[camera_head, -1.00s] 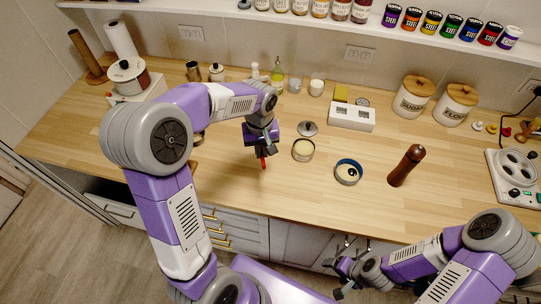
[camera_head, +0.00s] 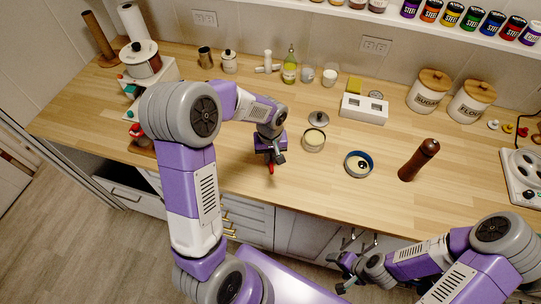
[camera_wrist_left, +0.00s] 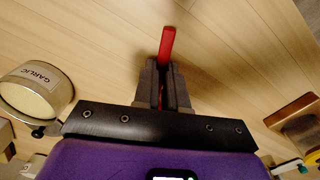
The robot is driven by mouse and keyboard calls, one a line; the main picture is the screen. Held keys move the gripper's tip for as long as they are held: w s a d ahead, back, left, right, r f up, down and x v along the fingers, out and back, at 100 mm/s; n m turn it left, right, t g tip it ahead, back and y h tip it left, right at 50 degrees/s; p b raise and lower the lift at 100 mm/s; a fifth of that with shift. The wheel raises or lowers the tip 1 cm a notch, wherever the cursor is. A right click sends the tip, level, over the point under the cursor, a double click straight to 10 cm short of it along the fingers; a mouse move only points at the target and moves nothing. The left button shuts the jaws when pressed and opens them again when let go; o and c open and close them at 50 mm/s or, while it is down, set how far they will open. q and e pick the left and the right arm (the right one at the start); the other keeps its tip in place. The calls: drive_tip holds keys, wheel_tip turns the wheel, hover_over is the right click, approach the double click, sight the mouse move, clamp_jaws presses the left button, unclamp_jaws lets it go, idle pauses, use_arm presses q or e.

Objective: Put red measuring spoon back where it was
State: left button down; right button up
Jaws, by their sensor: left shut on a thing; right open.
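The red measuring spoon (camera_head: 271,169) is in my left gripper (camera_head: 270,158), over the wooden counter left of the middle. In the left wrist view the red spoon (camera_wrist_left: 167,44) sticks out between the two dark fingers of the left gripper (camera_wrist_left: 164,80), which are shut on it. The rest of the spoon is hidden by the fingers. Bare counter lies beneath it. My right gripper (camera_head: 345,273) is open and empty, low in front of the cabinets, away from the counter top.
A round tin (camera_head: 313,140), labelled garlic in the wrist view (camera_wrist_left: 35,90), stands right of the left gripper. A blue-rimmed tin (camera_head: 358,164) and a brown pepper mill (camera_head: 418,160) stand further right. A wooden holder (camera_wrist_left: 298,121) shows at the wrist view's right. Counter around the spoon is clear.

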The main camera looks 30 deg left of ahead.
use_arm(q)
drive_tip(key=shift+f, duration=0.2)
drive_tip(key=c, duration=1.2)
unclamp_jaws()
drive_tip(key=shift+r, duration=0.15)
drive_tip(key=shift+r, duration=0.25)
wheel_tip(320, 180, up, 12)
drive_tip(key=shift+f+p, duration=0.15)
drive_tip(key=shift+p, duration=1)
